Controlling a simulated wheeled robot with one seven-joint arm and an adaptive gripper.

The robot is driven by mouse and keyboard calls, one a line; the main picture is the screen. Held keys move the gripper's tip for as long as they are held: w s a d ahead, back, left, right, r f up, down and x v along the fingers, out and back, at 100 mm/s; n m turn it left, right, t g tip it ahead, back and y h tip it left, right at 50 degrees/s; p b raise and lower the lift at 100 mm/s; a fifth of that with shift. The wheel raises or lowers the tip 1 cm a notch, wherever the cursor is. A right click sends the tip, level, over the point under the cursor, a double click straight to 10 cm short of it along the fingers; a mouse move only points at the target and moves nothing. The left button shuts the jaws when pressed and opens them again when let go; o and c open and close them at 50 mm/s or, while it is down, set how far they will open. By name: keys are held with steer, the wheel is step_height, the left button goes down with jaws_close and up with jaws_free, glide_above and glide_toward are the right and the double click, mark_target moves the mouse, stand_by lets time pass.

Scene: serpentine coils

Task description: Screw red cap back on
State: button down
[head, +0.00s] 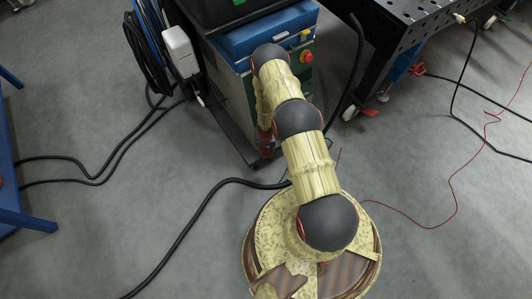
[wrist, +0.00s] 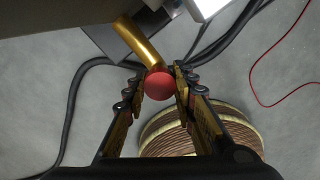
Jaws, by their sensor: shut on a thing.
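The red cap (wrist: 158,86) is a round red thing in the middle of the wrist view. My gripper (wrist: 161,74) is shut on it, with one dark finger at each side. A gold cylinder (wrist: 138,43) lies just beyond the cap, slanting up to the left. Its near end meets or overlaps the cap in the picture. I cannot tell whether the two touch or whether any thread is engaged. In the head view my arm covers the work spot, and the cap and the gripper cannot be made out clearly.
A machine with a blue top (head: 262,38) stands at the far side, with a red knob (head: 307,57) on it. Black cables (head: 191,218) and a thin red cable (head: 453,190) lie on the grey floor. A perforated dark table (head: 425,20) stands at upper right.

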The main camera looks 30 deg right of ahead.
steer(key=shift+m, duration=1.2)
steer(key=c, duration=1.4)
jaws_free()
